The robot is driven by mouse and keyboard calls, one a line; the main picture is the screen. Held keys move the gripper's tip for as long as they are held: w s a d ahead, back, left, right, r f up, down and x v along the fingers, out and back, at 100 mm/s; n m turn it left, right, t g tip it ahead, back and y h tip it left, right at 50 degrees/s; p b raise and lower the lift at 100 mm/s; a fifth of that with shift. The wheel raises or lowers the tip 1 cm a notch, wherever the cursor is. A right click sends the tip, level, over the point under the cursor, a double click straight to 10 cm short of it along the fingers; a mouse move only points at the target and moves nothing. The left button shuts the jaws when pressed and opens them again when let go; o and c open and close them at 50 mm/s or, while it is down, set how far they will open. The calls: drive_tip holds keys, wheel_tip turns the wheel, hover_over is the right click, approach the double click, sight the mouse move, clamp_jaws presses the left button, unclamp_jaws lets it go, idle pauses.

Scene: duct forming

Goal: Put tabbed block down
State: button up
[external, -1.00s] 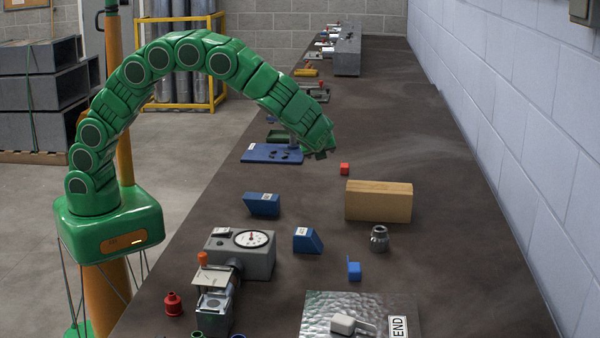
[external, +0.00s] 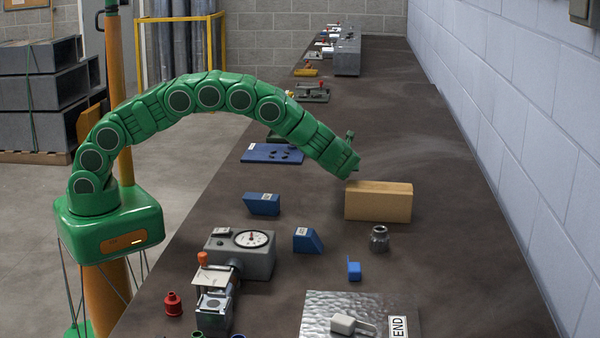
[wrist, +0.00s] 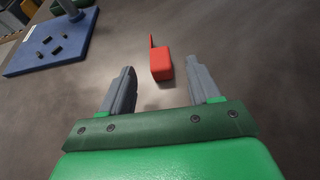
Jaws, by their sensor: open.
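A red block with a thin upright tab at one end (wrist: 161,66) sits on the dark bench in the wrist view. My gripper (external: 351,158) is open and empty, its two grey fingers spread either side of the line to the red block. The block appears just past the fingertips, with no visible contact. In the external view my gripper hides the red block. A small blue block with a raised tab (external: 354,270) stands on the bench near the front right, well away from my gripper.
A tan wooden block (external: 378,202) stands close to my gripper. A blue plate with dark pegs (external: 262,153) lies left of it. Blue wedges (external: 307,241), a grey gauge box (external: 240,255) and a grey fitting (external: 379,238) stand nearer. The bench's right side is largely clear.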

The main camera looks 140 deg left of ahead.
drive_tip(key=shift+x, duration=3.65)
clamp_jaws()
drive_tip(key=shift+r, duration=0.6)
wheel_tip(320, 180, up, 2)
drive_tip(key=shift+r, duration=0.2)
drive_tip(key=s+d+r, duration=0.4)
drive_tip(key=d+r, duration=0.5)
drive_tip(key=d, duration=0.4)
drive_tip(key=shift+d+r, duration=0.2)
drive_tip(key=shift+r, duration=0.05)
